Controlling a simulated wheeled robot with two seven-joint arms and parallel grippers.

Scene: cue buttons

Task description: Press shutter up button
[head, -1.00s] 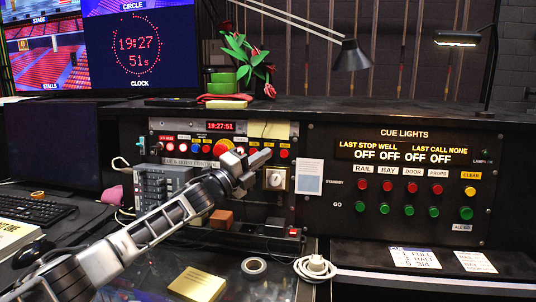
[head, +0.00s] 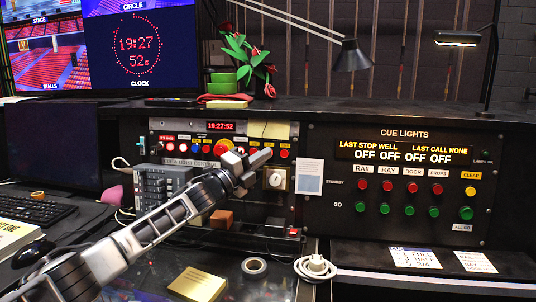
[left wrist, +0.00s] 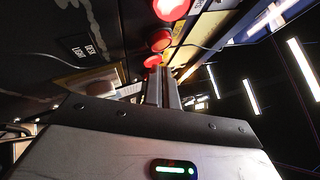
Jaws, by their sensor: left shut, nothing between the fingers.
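A desk panel holds a row of small lit buttons, with red buttons at its right end, such as this red button (head: 284,153). Their labels are too small to read, so I cannot tell which one is shutter up. My left gripper (head: 264,156) is shut and empty, in front of the right part of this row, and hides some of it. In the left wrist view, the shut fingers (left wrist: 163,88) point toward a line of red buttons (left wrist: 158,40). The fingertips appear close to the lowest one; contact cannot be told. My right gripper is not in view.
A large red mushroom button (head: 222,147) on yellow is just left of my gripper. A white rotary switch plate (head: 275,179) is below. The cue lights panel (head: 320,225) stands to the right, and a grey switch block (head: 152,187) to the left.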

